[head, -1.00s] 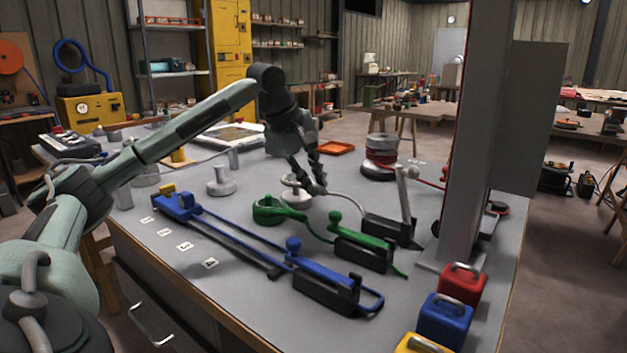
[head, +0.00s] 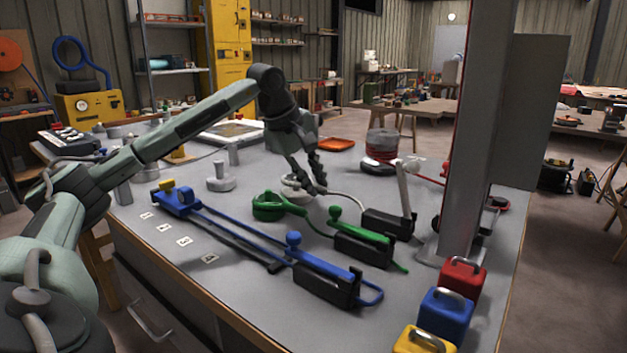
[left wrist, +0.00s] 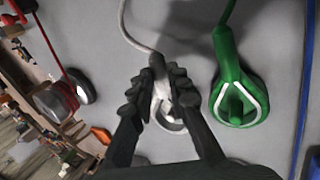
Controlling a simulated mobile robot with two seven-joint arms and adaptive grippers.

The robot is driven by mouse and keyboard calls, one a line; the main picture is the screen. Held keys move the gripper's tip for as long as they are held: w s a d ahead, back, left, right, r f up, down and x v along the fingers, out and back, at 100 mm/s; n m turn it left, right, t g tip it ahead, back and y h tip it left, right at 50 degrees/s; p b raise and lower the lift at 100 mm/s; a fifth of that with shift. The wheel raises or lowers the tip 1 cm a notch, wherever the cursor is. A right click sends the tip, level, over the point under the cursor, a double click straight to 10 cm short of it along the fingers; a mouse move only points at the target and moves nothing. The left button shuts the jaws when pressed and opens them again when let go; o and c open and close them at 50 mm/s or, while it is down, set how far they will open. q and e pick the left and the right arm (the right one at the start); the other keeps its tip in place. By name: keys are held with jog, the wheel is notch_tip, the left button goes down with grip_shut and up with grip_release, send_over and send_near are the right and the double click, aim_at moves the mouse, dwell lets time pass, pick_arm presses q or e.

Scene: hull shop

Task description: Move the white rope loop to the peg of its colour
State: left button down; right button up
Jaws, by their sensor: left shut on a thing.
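My left gripper (head: 318,186) is shut on the narrow neck of the white rope loop, which shows between the fingers in the left wrist view (left wrist: 158,82). The loop end sits at a white peg (head: 292,193), which shows just past the fingers in the left wrist view (left wrist: 170,118). The fingers hide part of both, so I cannot tell whether the loop is fully around the peg or only over it. The white rope (head: 346,199) runs right to a black-based holder (head: 383,222) with a pale lever. My right gripper is not in view.
A green loop (left wrist: 258,88) surrounds the green peg (left wrist: 236,108) close beside. A blue rope (head: 232,227) runs from a blue peg (head: 178,202) to a blue holder (head: 325,284). A pale peg (head: 220,180) stands bare at left. A grey post (head: 468,130) rises at right.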

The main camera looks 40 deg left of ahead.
pick_arm(q)
jog(key=shift+f, duration=0.7)
dwell(0.5)
jog(key=c, duration=1.4)
grip_release()
jog(key=shift+o, duration=0.6)
jog(key=o, duration=0.3)
